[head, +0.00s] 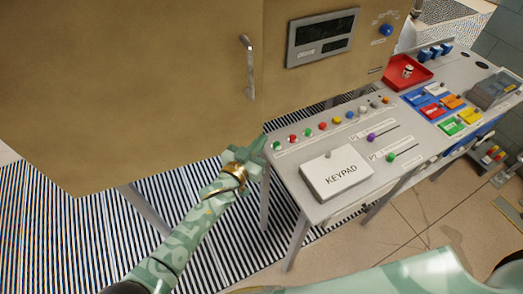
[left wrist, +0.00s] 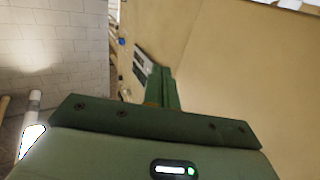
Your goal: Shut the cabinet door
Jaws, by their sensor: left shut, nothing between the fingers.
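The tan cabinet door (head: 150,80) fills the upper left of the head view, with an upright metal handle (head: 249,67) near its right edge. A large tan panel (left wrist: 255,80) fills the right of the left wrist view. I cannot tell whether the door stands ajar. My left gripper (head: 257,147) is shut and empty. It is below the handle, by the left end of the control table; whether it touches the door is unclear. In the left wrist view its fingers (left wrist: 162,88) point toward the tan panels. My right gripper is out of view.
The control table (head: 290,185) stands right of my left gripper, with a white keypad box (head: 335,175), coloured buttons and a red tray (head: 408,73). A cabinet panel with a dark display (head: 322,38) is behind it. The striped floor (head: 60,235) at left looks clear.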

